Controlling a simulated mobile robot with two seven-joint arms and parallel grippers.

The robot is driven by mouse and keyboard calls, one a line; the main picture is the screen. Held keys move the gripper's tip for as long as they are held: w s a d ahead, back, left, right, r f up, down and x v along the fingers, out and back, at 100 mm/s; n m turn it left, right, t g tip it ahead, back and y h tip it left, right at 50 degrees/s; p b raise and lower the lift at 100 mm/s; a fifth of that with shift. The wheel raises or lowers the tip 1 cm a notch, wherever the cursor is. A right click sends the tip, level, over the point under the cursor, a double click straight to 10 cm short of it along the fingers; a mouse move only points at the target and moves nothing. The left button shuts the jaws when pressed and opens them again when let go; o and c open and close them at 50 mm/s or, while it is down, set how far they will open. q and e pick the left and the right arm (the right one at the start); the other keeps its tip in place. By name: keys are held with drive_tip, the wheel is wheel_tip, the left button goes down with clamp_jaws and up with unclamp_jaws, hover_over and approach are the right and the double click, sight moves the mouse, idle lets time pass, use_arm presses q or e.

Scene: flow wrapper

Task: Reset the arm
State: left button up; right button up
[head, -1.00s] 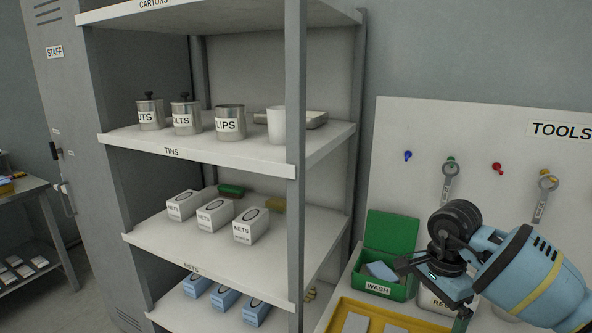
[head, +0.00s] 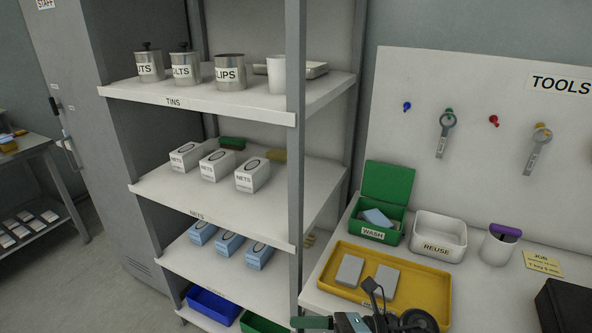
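My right gripper (head: 352,318), dark with a pale blue part, shows at the bottom edge in front of the yellow tray. Most of it is cut off by the frame. One thin dark finger points up over the tray's front edge. A dark green piece (head: 312,322) shows just left of the gripper; I cannot tell whether the gripper touches it. The finger spacing is not clear. My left gripper is out of view.
The yellow tray (head: 330,279) holds two grey blocks. Behind it are the green WASH box (head: 390,232), the white REUSE bin (head: 440,240) and a cup (head: 498,250) with a purple item. A shelf post (head: 296,150) stands left; a black box (head: 568,305) lies right.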

drive_tip(key=s+d+f+m+t+h, duration=0.2)
drive_tip(key=d+f+m+t+h, duration=0.5)
drive_tip(key=m, duration=0.9)
drive_tip(key=s+d+f+m+t+h, duration=0.35)
drive_tip(key=d+f+m+t, duration=0.35)
drive_tip(key=m, duration=1)
drive_tip(key=s+d+f+m+g+h, duration=0.2)
drive_tip(key=s+f+m, duration=0.3)
drive_tip(key=s, duration=0.3)
drive_tip(key=s+d+f+m+g+h, duration=0.2)
drive_tip(key=s+f+m, duration=0.3)
drive_tip(key=s, duration=0.4)
drive_tip(key=shift+d+f+m+g+h+p, duration=0.3)
drive_tip(key=shift+f+g+h+p, duration=0.15)
drive_tip(key=shift+f+g+h, duration=0.4)
